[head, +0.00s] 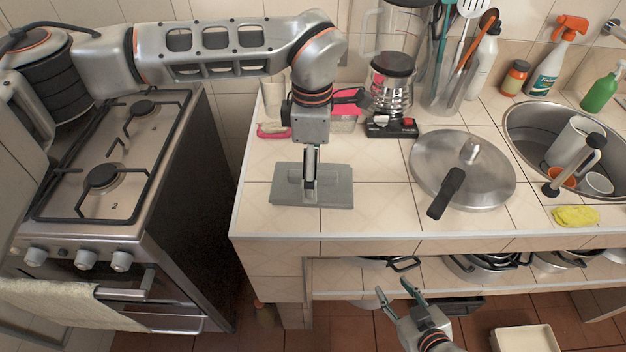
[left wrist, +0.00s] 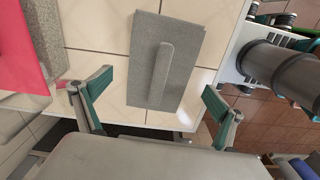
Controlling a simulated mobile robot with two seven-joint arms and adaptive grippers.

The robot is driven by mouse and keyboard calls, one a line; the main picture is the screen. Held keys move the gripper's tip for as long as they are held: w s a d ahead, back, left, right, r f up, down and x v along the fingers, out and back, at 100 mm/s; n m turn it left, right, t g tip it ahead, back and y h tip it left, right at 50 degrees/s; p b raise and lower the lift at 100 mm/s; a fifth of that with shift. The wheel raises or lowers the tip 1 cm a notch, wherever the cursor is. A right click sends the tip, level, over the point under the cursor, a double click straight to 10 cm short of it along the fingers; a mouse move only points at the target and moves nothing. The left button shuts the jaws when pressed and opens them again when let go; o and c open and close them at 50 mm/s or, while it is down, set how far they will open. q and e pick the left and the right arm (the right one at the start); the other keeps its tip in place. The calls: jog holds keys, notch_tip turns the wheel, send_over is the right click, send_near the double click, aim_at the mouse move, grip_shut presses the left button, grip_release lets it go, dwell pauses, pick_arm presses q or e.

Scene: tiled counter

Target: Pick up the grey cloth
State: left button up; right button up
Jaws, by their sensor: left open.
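The grey cloth (head: 338,192) lies flat on the tiled counter (head: 262,222), near its front left corner. A raised ridge runs along its middle, clearest in the left wrist view (left wrist: 188,52). My left gripper (head: 310,182) points down over the cloth in the head view and hides part of its middle. In the left wrist view the two fingers of my left gripper (left wrist: 158,88) are spread wide, with nothing between their tips. I cannot tell how high they are above the cloth. My right gripper (head: 394,290) is low in front of the counter, its fingers apart and empty.
A pan lid (head: 458,168) lies right of the cloth, with a blender (head: 392,80) behind. A sink (head: 530,125) holds dishes, and a yellow sponge (head: 575,216) lies in front of it. A stove (head: 120,165) stands left across a gap. Pots fill the lower shelf (head: 340,280).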

pick_arm(q)
jog(key=shift+f, duration=1.45)
jog(key=c, duration=1.2)
jog(key=shift+r, duration=0.1)
notch_tip(320, 180, up, 20)
jog(key=shift+b, duration=0.45)
jog(key=shift+o, duration=0.7)
jog(key=shift+a, duration=0.1)
